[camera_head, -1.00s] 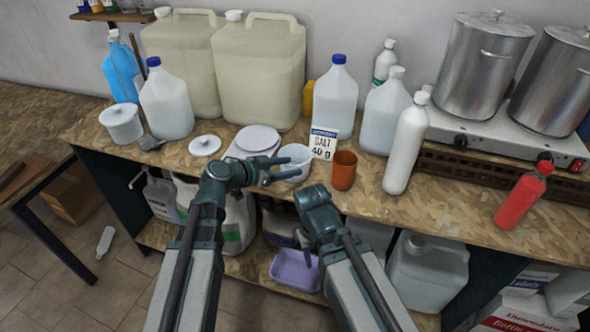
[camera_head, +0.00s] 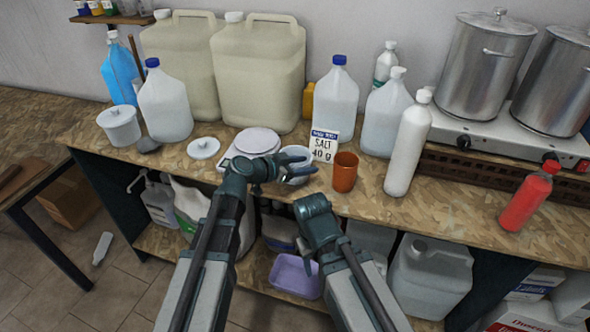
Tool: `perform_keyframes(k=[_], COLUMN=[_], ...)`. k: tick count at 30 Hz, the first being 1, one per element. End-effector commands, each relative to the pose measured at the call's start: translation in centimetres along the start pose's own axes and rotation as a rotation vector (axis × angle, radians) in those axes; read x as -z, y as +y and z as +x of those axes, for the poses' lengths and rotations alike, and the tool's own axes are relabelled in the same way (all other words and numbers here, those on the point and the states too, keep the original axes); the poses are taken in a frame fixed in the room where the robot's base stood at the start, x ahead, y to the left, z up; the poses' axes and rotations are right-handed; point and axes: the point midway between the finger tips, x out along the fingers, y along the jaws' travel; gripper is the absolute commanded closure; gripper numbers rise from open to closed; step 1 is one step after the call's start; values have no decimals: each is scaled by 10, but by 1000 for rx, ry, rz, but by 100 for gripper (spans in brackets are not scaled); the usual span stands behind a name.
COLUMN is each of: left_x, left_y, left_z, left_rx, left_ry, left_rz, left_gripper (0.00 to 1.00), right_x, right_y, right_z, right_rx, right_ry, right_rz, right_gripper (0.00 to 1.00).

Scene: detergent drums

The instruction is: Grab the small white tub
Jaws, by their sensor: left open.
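A small white tub (camera_head: 297,179), open at the top, stands on the wooden counter between the scale and the orange-brown cup. My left gripper (camera_head: 303,163) is open at this tub, its fingers pointing right across the rim and hiding part of it. I cannot tell whether the fingers touch it. A larger white tub with a lid (camera_head: 121,128) stands at the left of the counter. My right gripper (camera_head: 310,266) hangs in front of the counter's edge, pointing down; its fingers are mostly hidden by its own wrist.
An orange-brown cup (camera_head: 344,172) and a salt card (camera_head: 323,146) stand just right of the small tub. A white scale (camera_head: 233,154) is just left. A loose white lid (camera_head: 203,148) lies farther left. Several jugs and bottles stand behind.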

Motion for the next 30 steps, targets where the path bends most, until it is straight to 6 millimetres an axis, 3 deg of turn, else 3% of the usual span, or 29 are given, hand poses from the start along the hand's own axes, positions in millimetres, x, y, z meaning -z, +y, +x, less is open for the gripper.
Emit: perform_keyframes(k=[2,11,23,30], left_x=[0,0,0,11], left_y=[0,0,0,1], left_z=[-1,-1,-1,-2], left_rx=[0,0,0,1], left_ry=[0,0,0,0], left_rz=[0,0,0,0], left_gripper=[45,100,100,100], right_x=[0,0,0,-1], right_y=[0,0,0,1], right_z=[0,0,-1,-11], right_rx=[0,0,0,0], right_ry=[0,0,0,0], right_rz=[0,0,0,0], right_gripper=[50,50,50,50])
